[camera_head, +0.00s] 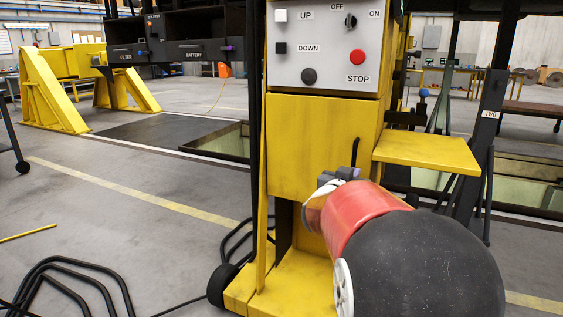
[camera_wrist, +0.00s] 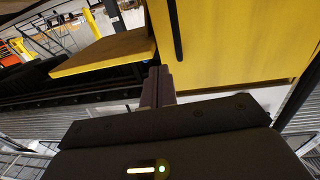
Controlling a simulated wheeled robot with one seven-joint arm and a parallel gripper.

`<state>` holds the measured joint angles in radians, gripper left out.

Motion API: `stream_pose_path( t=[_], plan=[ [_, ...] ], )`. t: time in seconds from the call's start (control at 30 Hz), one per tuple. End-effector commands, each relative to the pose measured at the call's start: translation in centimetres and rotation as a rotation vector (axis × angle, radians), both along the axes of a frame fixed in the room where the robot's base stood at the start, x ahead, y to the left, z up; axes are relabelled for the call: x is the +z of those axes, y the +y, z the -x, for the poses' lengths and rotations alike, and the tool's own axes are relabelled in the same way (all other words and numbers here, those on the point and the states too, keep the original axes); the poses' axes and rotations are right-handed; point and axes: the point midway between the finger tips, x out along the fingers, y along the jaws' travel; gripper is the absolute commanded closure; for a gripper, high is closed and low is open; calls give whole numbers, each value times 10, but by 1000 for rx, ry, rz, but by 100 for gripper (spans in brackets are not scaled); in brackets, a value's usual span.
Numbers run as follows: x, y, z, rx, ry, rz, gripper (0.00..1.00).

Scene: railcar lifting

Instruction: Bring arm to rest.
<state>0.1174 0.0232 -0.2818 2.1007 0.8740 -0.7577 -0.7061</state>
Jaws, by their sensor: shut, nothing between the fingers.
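My gripper (camera_head: 349,172) is at the end of my red and black arm, in front of the lower part of the yellow control cabinet (camera_head: 300,140) in the head view. In the wrist view my gripper's fingers (camera_wrist: 158,75) are together with nothing between them. They point towards the yellow cabinet door (camera_wrist: 235,45) and its black handle. I cannot tell how far the fingertips are from the door. My forearm hides part of the cabinet's base.
The grey panel (camera_head: 325,45) above has UP, DOWN and STOP buttons and an OFF/ON switch. A yellow shelf (camera_head: 428,152) sticks out at right. Black cables (camera_head: 70,275) lie on the floor at left. A pit (camera_head: 222,142) and a yellow stand (camera_head: 50,90) are farther back.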

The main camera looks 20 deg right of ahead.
Motion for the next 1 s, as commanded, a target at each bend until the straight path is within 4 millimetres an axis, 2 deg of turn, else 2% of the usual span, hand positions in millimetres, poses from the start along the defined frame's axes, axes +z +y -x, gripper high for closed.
stream_pose_path(
  t=[0.17,0.27,0.37,0.47,0.5,0.57,0.6,0.67,0.7,0.8,0.9,1.0],
  plan=[
    [1,4,-1,18,-1,-8,100],
    [2,26,-7,117,3,-49,100],
    [0,77,-11,313,32,-133,100],
    [-9,147,-1,552,116,-239,100],
    [-15,175,9,639,167,-280,100],
    [-28,214,30,751,259,-337,100],
    [-37,238,48,812,328,-369,100],
    [-54,267,79,882,445,-413,100],
    [-65,281,101,912,524,-437,100],
    [-92,303,154,935,713,-477,100],
    [-112,308,196,912,858,-496,100],
    [-124,307,223,878,947,-506,100]
  ],
)
